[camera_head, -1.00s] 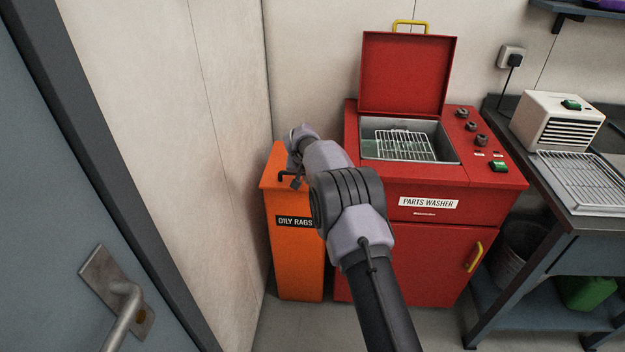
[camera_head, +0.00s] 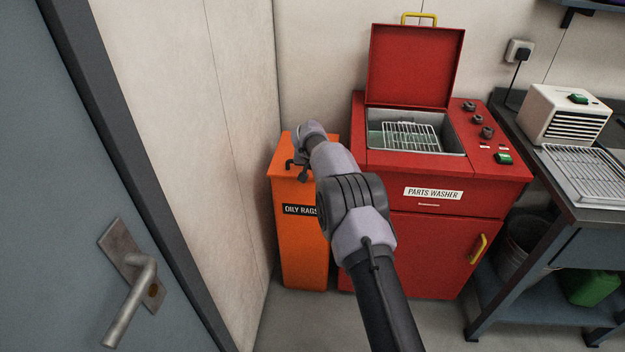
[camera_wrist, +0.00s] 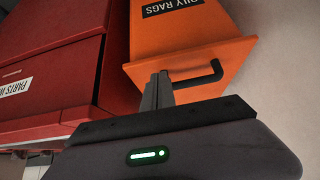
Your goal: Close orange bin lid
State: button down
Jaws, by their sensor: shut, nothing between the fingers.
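The orange bin (camera_head: 303,245), labelled "OILY RAGS", stands left of the red parts washer. Its orange lid (camera_head: 286,158) lies down over the bin's top and looks about flat, though my arm covers part of it. A black bar handle sticks out at the lid's front. In the wrist view the bin is turned over, with the lid (camera_wrist: 190,68) and the black handle (camera_wrist: 203,80) close ahead. My gripper (camera_wrist: 158,88) is shut and empty, its fingertips at the lid's edge beside the handle; I cannot tell whether they touch. The fingers are hidden in the head view.
The red parts washer (camera_head: 440,235) stands close to the bin's right with its own lid (camera_head: 416,65) raised. A wall (camera_head: 240,130) is close on the left. A grey door (camera_head: 75,200) with a lever handle fills the left foreground. A workbench (camera_head: 590,215) stands at right.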

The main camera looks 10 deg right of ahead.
jog(key=s+a+f, duration=0.2)
jog(key=s+a, duration=0.1)
jog(key=s, duration=0.6)
jog(key=s+d+r+m, duration=0.1)
jog(key=s+d+r, duration=0.1)
jog(key=s+r, duration=2.05)
jog(key=s+a+r+y, duration=0.1)
jog(key=s+a+y, duration=0.1)
jog(key=s, duration=0.9)
jog(key=s+a+r+y, duration=0.1)
jog(key=s+a, duration=0.3)
jog(key=s, duration=0.8)
jog(key=shift+s+a+g+y, duration=0.2)
jog(key=shift+g+y, duration=0.2)
jog(key=shift+y, duration=0.2)
